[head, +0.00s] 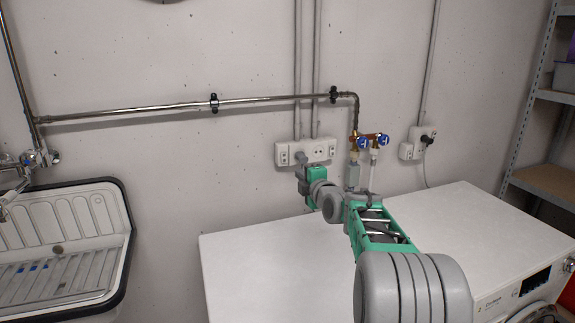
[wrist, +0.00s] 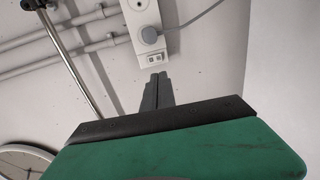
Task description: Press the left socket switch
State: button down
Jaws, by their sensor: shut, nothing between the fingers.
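The left socket (head: 325,151) is a white wall box with outlets and a plug, above the back of the white machine tops. Its small switch (head: 283,156) is at the box's left end. In the wrist view the switch (wrist: 154,58) sits at the near end of the box, beside the grey round plug (wrist: 149,35). My gripper (wrist: 158,75) is shut and empty. Its fingertips appear just below the switch in the wrist view; I cannot tell whether they touch. In the head view, my arm reaches over the machine and its fingers are near the box's lower left.
A right socket (head: 409,150) with a black plug is on the wall. Brass taps with blue handles (head: 363,142) and hoses are close right of the left socket. A metal pipe (head: 150,110) runs above. A sink (head: 65,240) is left; shelves (head: 550,180) are right.

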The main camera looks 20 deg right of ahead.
aim_at(284, 162)
jog(key=w+p, duration=0.1)
jog(key=w, duration=0.3)
jog(key=w+f+p, duration=0.1)
jog(key=w, duration=0.3)
jog(key=w+p, duration=0.1)
jog(key=w, duration=0.3)
jog(key=shift+w+f, duration=0.25)
jog(key=shift+f, duration=0.1)
